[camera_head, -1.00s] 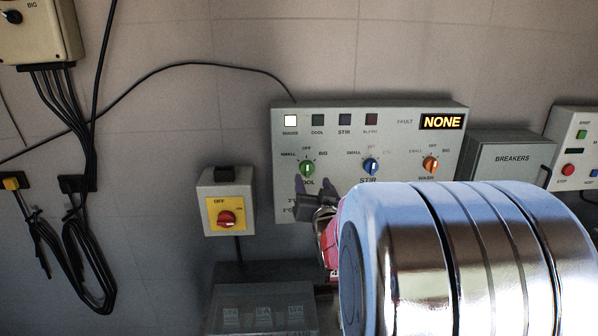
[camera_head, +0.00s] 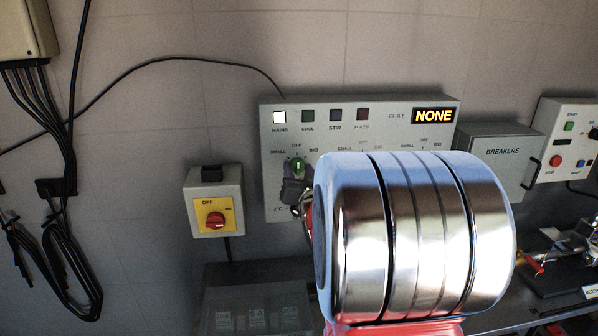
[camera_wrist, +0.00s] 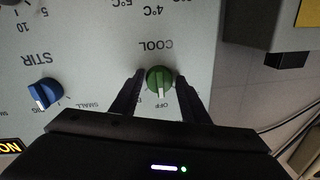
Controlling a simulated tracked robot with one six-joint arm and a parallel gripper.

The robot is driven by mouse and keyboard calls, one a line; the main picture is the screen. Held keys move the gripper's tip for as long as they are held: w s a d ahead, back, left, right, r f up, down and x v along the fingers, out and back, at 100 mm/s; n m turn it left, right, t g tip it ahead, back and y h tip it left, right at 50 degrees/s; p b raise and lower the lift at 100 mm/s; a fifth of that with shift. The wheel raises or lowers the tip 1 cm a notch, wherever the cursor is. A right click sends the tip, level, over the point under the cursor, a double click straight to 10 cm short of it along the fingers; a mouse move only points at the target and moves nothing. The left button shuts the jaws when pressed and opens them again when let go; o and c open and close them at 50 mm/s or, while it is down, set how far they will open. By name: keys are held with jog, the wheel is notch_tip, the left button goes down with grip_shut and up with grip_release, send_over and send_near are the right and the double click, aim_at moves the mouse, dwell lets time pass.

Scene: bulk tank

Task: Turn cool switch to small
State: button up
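The green cool switch (camera_head: 298,167) is on the grey control panel (camera_head: 275,205), with SMALL, OFF and BIG marked around it. In the wrist view, the cool switch (camera_wrist: 159,80) shows its white pointer at OFF. My gripper (camera_wrist: 160,78) is open, with one dark finger on each side of the knob and narrow gaps between. In the head view, my gripper (camera_head: 296,184) is at the knob's lower part, and my arm hides the panel's lower right.
The blue stir knob (camera_wrist: 45,94) is beside the cool switch in the wrist view. A red-and-yellow switch box (camera_head: 215,215) is left of the panel. The breakers box (camera_head: 503,165) is on the right. A display (camera_head: 433,116) reads NONE.

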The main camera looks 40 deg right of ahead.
jog(key=c, duration=0.7)
jog(key=shift+c, duration=0.2)
jog(key=shift+n, duration=0.4)
jog(key=n, duration=0.4)
jog(key=shift+a+r, duration=0.1)
jog(key=n, duration=0.5)
jog(key=shift+g, duration=0.3)
jog(key=o, duration=0.7)
jog(key=shift+a, duration=0.1)
jog(key=o, duration=0.4)
jog(key=shift+c, duration=0.2)
